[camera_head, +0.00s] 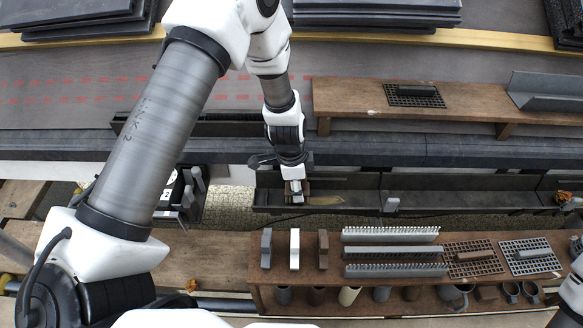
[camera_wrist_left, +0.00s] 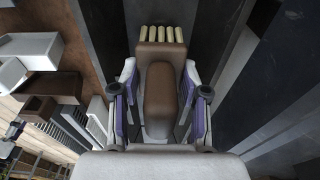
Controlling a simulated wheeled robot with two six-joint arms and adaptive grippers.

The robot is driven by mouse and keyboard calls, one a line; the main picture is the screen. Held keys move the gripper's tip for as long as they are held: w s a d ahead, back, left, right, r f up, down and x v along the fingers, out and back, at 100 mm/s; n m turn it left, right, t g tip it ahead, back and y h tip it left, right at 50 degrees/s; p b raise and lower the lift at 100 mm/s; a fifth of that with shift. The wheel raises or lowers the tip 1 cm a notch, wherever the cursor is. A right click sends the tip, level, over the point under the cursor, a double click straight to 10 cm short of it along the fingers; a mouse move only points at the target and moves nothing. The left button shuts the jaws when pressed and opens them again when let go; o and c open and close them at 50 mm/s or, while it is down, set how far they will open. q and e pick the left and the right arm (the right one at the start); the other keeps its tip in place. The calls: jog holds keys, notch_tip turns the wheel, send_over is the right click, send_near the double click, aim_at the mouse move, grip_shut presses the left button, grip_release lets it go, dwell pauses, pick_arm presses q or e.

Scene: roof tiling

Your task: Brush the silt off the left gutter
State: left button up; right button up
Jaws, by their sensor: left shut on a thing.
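My left gripper (camera_head: 294,191) is over the left end of the dark gutter (camera_head: 350,181), pointing down into it. It is shut on a brown brush; the brush's brown handle (camera_wrist_left: 159,100) stands between the fingers in the left wrist view, with a row of cream bristle tufts (camera_wrist_left: 160,34) past its head. A tan streak of silt (camera_head: 325,200) lies in the gutter just right of the gripper. Whether the bristles touch the gutter floor I cannot tell. My right gripper is not in view.
A grey bracket (camera_head: 391,204) sits at the gutter's middle. Orange leaves (camera_head: 563,197) lie at its right end. A wooden shelf (camera_head: 290,246) in front holds brackets, comb strips and mesh pieces. A wooden plank (camera_head: 350,99) stands behind, with a mesh piece (camera_head: 413,95) on it.

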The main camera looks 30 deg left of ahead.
pick_arm(q)
notch_tip(320, 180, up, 2)
jog(key=shift+d+r+p, duration=0.1)
jog(key=shift+d+p, duration=0.05)
jog(key=shift+p, duration=0.5)
notch_tip(320, 180, up, 4)
jog(key=p, duration=0.4)
jog(key=shift+r, duration=0.25)
